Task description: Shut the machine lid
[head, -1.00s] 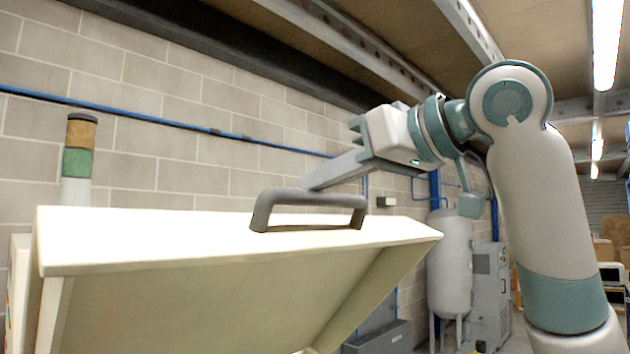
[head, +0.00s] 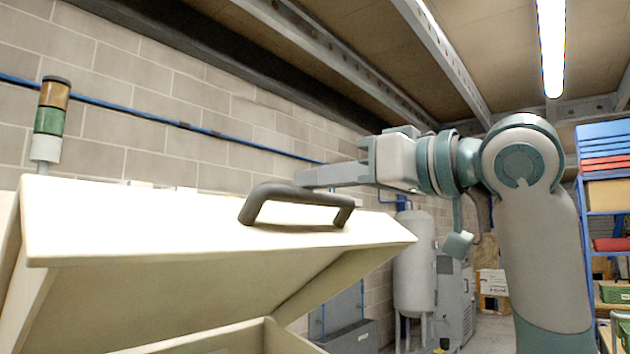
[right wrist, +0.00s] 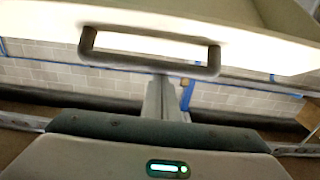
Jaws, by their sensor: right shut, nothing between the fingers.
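The machine lid (head: 180,222) is a cream panel tilted partly open. A dark grey bar handle (head: 295,196) is fixed near its front edge. The box of the machine (head: 230,340) shows below the lid. My right gripper (head: 305,178) is shut and empty, with its fingers just behind and above the handle. In the right wrist view the handle (right wrist: 150,52) stands out from the lid (right wrist: 200,22), and the shut fingers (right wrist: 163,85) reach up to its bar. I cannot tell whether they touch it. My left gripper is not in view.
A signal tower (head: 50,120) with orange and green sections stands behind the lid at the left. A white tank (head: 413,260) and a grey cabinet (head: 453,300) stand beyond the arm. A blue rack (head: 600,180) with shelves is at the right.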

